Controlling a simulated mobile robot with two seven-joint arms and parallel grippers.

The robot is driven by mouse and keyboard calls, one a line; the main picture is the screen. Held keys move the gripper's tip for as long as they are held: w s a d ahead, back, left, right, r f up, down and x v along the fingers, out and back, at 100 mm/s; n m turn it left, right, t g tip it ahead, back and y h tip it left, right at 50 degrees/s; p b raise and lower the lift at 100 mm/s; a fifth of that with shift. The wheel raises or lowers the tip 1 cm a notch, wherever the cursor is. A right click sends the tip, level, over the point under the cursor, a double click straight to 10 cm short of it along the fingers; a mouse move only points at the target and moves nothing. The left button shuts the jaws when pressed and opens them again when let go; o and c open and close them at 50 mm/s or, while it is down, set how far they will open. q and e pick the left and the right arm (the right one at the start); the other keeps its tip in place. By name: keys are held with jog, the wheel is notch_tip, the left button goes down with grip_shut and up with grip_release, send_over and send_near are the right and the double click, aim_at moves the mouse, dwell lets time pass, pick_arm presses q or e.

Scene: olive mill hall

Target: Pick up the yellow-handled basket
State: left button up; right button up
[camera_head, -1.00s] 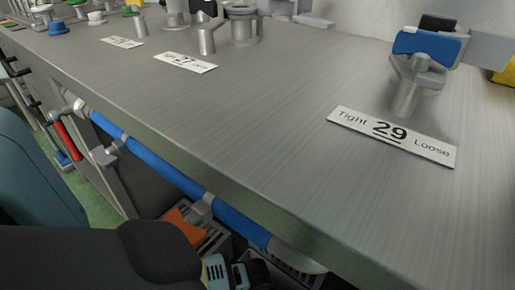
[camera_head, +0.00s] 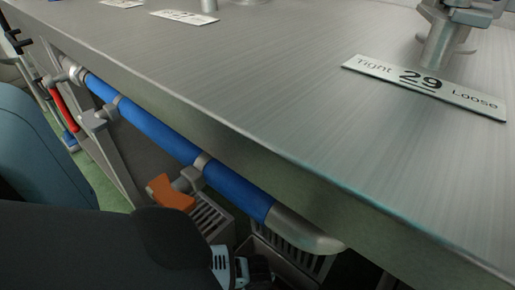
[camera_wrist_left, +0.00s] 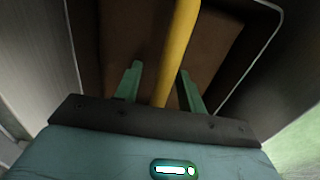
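The yellow handle (camera_wrist_left: 176,50) of the basket runs down the middle of the left wrist view, passing between the two green fingers of my left gripper (camera_wrist_left: 160,70). The fingers stand apart with a gap on each side of the handle, so the gripper is open. Behind the handle is the brown inside of the basket (camera_wrist_left: 222,40), with a thin pale rim around it. In the head view my dark left arm reaches in low at the left and hides what is beneath it. I cannot make out the yellow handle there. My right gripper is in neither view.
Grey slatted crates (camera_head: 207,216) stand below.

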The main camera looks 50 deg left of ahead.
pick_arm(q)
grip_shut()
dwell(1.3)
